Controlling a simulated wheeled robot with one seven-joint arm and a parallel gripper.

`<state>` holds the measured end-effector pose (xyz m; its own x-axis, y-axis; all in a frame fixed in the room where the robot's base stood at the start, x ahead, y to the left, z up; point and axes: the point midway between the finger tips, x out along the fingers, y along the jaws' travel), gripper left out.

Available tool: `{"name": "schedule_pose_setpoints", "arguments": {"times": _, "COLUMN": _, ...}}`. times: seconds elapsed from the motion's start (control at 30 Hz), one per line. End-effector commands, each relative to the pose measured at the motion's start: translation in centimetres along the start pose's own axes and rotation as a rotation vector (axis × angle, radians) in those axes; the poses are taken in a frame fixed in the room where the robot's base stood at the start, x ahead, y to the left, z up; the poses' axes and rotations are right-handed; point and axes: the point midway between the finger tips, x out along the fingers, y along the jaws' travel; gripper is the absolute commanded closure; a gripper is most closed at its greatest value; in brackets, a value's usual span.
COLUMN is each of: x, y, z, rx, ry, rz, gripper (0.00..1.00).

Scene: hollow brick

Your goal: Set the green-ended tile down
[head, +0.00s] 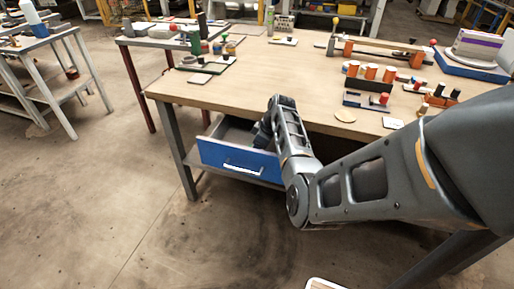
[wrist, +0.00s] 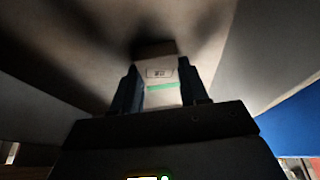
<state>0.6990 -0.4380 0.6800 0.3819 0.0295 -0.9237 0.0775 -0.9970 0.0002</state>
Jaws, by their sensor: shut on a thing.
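My gripper (wrist: 160,88) is shut on a pale tile (wrist: 158,72) with a green band across it and a small dark printed mark. The two dark fingers stand on either side of the tile. In the head view my gripper (head: 263,131) reaches into the open drawer (head: 240,161), which has a blue front. The tile is hidden there behind my arm and the drawer. In the wrist view the drawer's pale inside surrounds the tile, with dark shadows close to its far end. I cannot tell whether the tile touches the drawer floor.
The drawer hangs under the wooden workbench (head: 270,72), whose edge is just above my gripper. The blue drawer front (wrist: 292,122) is close at the right in the wrist view. Several blocks, orange-topped pieces and trays stand on the bench. The floor in front is clear.

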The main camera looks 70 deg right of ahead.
Motion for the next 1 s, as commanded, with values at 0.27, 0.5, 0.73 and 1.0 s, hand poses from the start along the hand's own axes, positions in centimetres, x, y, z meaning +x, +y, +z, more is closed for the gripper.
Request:
{"name": "schedule_pose_setpoints", "arguments": {"times": 0.27, "x": 0.2, "y": 0.0, "z": 0.1, "rx": 0.000, "ry": 0.000, "rz": 0.000, "gripper": 0.50}}
{"name": "schedule_pose_setpoints", "arguments": {"times": 0.5, "x": 0.2, "y": 0.0, "z": 0.1, "rx": 0.000, "ry": 0.000, "rz": -0.001, "gripper": 0.31}}
{"name": "schedule_pose_setpoints", "arguments": {"times": 0.73, "x": 0.1, "y": 0.0, "z": 0.0, "rx": 0.000, "ry": 0.000, "rz": -0.001, "gripper": 0.31}}
{"name": "schedule_pose_setpoints", "arguments": {"times": 1.0, "x": -3.4, "y": 0.0, "z": 0.0, "rx": -0.001, "ry": 0.000, "rz": 0.003, "gripper": 0.31}}
